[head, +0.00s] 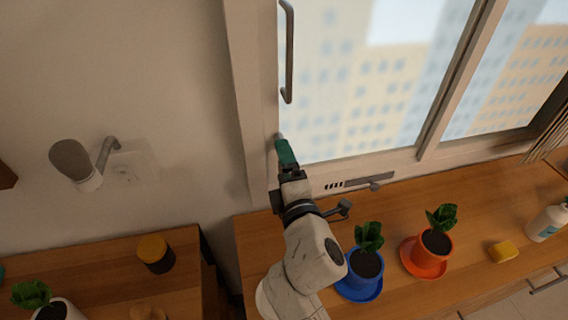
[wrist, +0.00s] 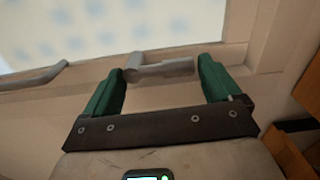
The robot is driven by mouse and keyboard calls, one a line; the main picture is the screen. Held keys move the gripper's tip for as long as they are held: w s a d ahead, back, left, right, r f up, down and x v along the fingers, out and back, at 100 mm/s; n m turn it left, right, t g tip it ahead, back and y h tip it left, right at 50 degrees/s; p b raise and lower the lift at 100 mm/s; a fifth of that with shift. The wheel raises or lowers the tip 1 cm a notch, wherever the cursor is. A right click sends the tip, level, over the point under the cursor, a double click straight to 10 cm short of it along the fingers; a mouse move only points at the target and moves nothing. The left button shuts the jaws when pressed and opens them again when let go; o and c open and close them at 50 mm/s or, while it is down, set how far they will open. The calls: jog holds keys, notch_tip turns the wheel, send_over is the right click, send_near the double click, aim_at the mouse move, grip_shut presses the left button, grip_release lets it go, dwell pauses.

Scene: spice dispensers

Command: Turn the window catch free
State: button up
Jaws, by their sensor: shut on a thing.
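The window catch (wrist: 160,70) is a small grey lever on the pale window frame. In the wrist view it lies crosswise between my two green fingers, close to both tips. My gripper (wrist: 162,68) is shut on the catch. In the head view my gripper (head: 281,141) reaches up to the left upright of the window frame (head: 258,100), below the long grey window handle (head: 288,55). There my fingers hide most of the catch. The handle also shows at the left of the wrist view (wrist: 35,77). The window looks closed.
A blue pot (head: 364,268) with a plant stands close to my arm on the wooden counter (head: 405,210). An orange pot (head: 430,254), a yellow sponge (head: 503,251) and a white bottle (head: 547,223) stand further right. A wall lamp (head: 75,163) is at left.

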jog(key=shift+f, duration=0.3)
jog(key=o, duration=1.2)
jog(key=v, duration=1.1)
jog(key=shift+b, duration=0.4)
jog(key=shift+r, duration=0.1)
